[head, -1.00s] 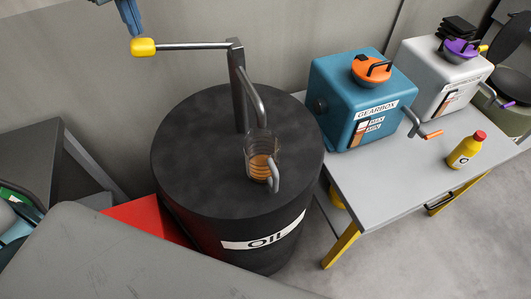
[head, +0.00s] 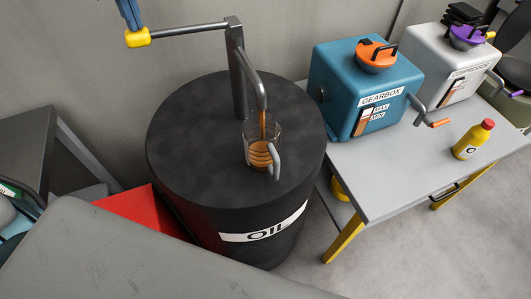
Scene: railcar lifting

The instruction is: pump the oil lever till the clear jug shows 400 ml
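The oil lever (head: 187,30) is a grey bar on a black post, with a yellow grip (head: 137,38) at its left end. My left gripper (head: 133,24) comes down from the top edge and meets the yellow grip; whether its fingers close around it is too small to tell. The lever slopes down toward that grip. A clear jug (head: 277,133) stands upright under the curved spout (head: 258,85) on the black oil drum (head: 185,150). A brown oil stream runs from the spout into it. Brown oil fills its lower part; the marks are unreadable. My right gripper is out of view.
A grey table (head: 375,195) at right carries a blue gearbox (head: 345,70), a pale box (head: 425,58) and a yellow bottle (head: 468,143). Grey wall stands behind.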

